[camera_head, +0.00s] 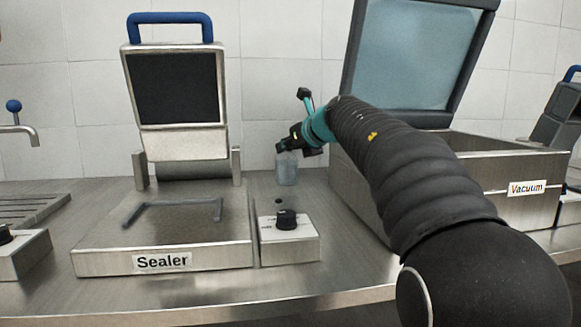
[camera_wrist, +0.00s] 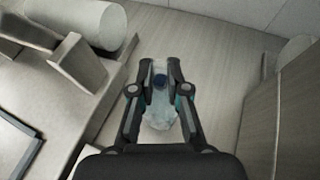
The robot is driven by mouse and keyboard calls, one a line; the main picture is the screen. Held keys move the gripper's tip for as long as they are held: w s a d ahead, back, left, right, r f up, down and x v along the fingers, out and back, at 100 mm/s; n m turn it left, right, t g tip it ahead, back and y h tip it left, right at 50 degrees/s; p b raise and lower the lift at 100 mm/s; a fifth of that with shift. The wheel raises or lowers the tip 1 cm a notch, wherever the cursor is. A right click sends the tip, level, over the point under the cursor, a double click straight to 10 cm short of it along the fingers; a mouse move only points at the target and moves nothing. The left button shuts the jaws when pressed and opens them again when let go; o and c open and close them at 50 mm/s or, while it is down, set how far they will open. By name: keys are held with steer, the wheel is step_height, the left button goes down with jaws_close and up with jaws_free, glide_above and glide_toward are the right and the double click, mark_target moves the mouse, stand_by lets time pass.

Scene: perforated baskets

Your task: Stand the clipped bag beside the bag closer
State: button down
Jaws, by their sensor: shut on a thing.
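A small translucent bluish bag (camera_head: 287,168) is at my gripper (camera_head: 302,146), just behind the sealer's knob box. In the wrist view my gripper (camera_wrist: 160,68) is shut on the bag (camera_wrist: 160,112), near a dark blue clip (camera_wrist: 160,81) at its top. The bag hangs upright in the head view; I cannot tell whether its bottom touches the counter. The sealer (camera_head: 165,262), labelled "Sealer", stands to the left with its lid raised. I cannot tell whether it is the bag closer the task names.
The knob box (camera_head: 290,245) stands in front of the bag. The vacuum machine (camera_head: 480,205), lid open, is to the right, partly behind my arm. A narrow strip of bare counter (camera_wrist: 205,45) lies between the machines. A tiled wall (camera_head: 275,60) closes the back.

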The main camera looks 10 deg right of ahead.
mark_target(292, 161)
steer(key=shift+f+b, duration=0.6)
steer(key=shift+f, duration=1.5)
steer(key=shift+f, duration=0.1)
steer(key=c, duration=1.2)
jaws_free()
steer(key=shift+o, duration=0.2)
